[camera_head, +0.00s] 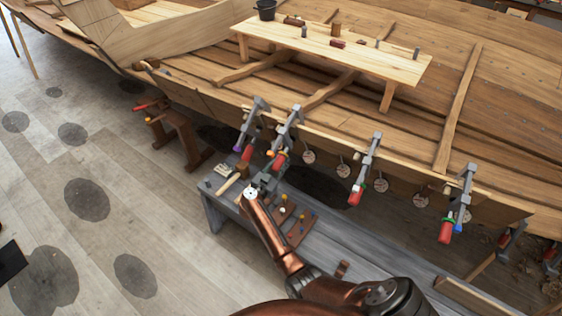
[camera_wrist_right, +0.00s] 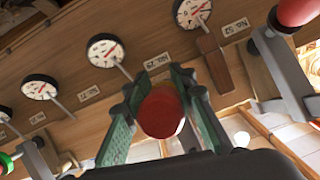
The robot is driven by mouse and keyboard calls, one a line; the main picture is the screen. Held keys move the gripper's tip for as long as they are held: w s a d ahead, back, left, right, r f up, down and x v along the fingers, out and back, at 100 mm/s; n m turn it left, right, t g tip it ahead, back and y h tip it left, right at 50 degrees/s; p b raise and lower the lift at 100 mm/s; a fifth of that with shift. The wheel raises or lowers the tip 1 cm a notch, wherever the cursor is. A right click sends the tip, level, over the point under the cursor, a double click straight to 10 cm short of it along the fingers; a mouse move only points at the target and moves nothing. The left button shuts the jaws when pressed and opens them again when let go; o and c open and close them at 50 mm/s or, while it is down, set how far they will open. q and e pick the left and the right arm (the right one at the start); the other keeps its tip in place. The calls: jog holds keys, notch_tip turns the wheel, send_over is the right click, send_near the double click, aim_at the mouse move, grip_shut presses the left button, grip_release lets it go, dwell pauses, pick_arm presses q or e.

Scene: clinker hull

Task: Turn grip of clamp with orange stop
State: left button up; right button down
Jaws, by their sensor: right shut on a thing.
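The clamp with the orange stop (camera_head: 291,124) is fixed on the hull's edge, second from the left in its row. Its red grip (camera_head: 280,160) hangs down at its lower end; the small orange stop (camera_head: 270,153) sits beside it. My right gripper (camera_head: 268,180) is at that grip from below. In the right wrist view the green-padded fingers (camera_wrist_right: 150,115) are shut around the red grip (camera_wrist_right: 162,112), seen end-on. The fingers hide part of the clamp. My left gripper is not in view.
A grey bench (camera_head: 330,245) with tools stands below. Floor at left is mostly free.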

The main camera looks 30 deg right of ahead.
jog(key=shift+w+a+r+m+t+p, duration=0.15)
jog(key=shift+m+t+p, duration=0.45)
jog(key=shift+m+p, duration=0.35)
jog(key=shift+w+a+m+t+y+p, duration=0.2)
jog(key=shift+m+t+y+p, duration=0.15)
jog(key=shift+m+t+y, duration=0.35)
jog(key=c, duration=1.5)
grip_release()
jog(key=shift+c, duration=0.2)
